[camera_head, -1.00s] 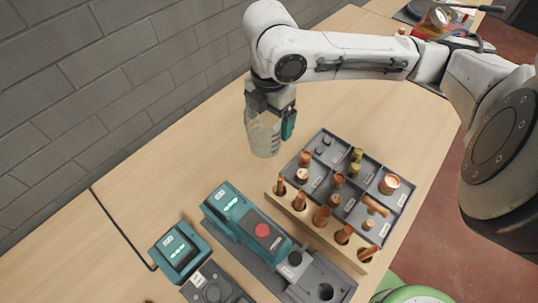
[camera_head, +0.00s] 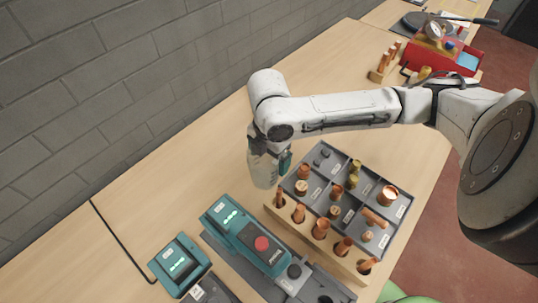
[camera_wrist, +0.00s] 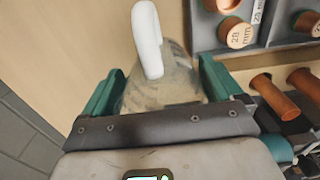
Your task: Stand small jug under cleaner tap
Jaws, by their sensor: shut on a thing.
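The small jug (camera_head: 264,171), clear and pale with a white handle, hangs in my gripper (camera_head: 272,157) at the middle of the head view. In the wrist view the jug (camera_wrist: 165,88) sits between the two teal fingers, which are shut on it; its white handle points up the picture. The jug looks roughly upright, beside the far left corner of the fittings tray. I cannot tell whether its base touches the bench. I cannot make out a cleaner tap in either view.
A grey compartment tray (camera_head: 325,190) of copper fittings, with a wooden rack (camera_head: 312,238) in front, stands right of the jug. A teal machine with a red button (camera_head: 247,236) and another teal unit (camera_head: 180,266) stand nearer. Bench left of the jug is clear.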

